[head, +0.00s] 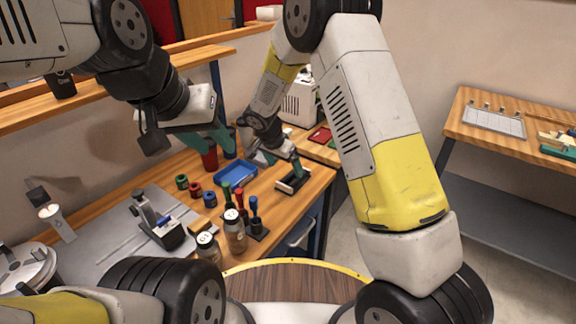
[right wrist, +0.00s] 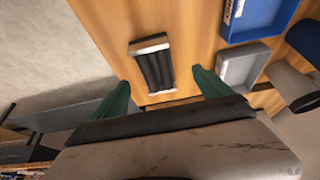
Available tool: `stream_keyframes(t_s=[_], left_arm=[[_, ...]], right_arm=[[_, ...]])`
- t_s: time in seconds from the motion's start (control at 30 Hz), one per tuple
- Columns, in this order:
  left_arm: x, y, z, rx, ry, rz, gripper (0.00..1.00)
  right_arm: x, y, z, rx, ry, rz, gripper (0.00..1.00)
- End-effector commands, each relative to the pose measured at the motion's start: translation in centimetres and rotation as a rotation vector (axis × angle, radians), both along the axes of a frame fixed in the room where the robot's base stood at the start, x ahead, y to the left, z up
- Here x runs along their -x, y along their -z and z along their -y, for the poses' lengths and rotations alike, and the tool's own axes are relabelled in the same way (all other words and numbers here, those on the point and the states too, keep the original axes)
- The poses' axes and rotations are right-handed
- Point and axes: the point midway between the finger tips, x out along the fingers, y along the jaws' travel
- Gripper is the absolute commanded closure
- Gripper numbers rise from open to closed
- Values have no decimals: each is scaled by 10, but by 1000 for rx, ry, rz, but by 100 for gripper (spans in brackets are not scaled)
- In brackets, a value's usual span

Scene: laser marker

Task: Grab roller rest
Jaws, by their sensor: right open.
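The roller rest (head: 292,183) is a small frame with dark rollers and pale end plates, on the wooden bench near its right edge. In the right wrist view the roller rest (right wrist: 155,66) lies beyond and between the green fingertips. My right gripper (head: 277,160) is open and empty; in its wrist view the fingers (right wrist: 160,78) are spread wider than the rest. Whether they touch it cannot be told, but a gap seems to show. My left gripper (head: 208,140) hangs over the back of the bench near a red cup, its jaw opening unclear.
A blue tray (head: 236,173) stands left of the rest. A grey tray (right wrist: 242,64) is near it in the right wrist view. Several coloured-handled tools, jars (head: 235,232) and small rings crowd the bench's middle. A shelf (head: 120,92) runs above the bench at the left.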

Motion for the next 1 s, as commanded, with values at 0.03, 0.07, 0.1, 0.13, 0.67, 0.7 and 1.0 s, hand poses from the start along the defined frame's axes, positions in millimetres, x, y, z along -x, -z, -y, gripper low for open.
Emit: stream_keyframes(t_s=[0.03,0.07,0.1,0.13,0.67,0.7,1.0], left_arm=[[0,0,0,0,0,0,64],[0,0,0,0,0,0,64],[0,0,0,0,0,0,64],[0,0,0,0,0,0,64],[0,0,0,0,0,0,64],[0,0,0,0,0,0,64],[0,0,0,0,0,0,64]], right_arm=[[-2,5,2,1,2,-1,11],[-3,8,3,1,2,-1,11],[-4,13,4,1,2,-1,11],[-5,16,5,1,2,-2,11],[-22,67,25,-1,1,1,11],[-22,67,25,-1,1,1,11],[-22,67,25,0,1,0,42]])
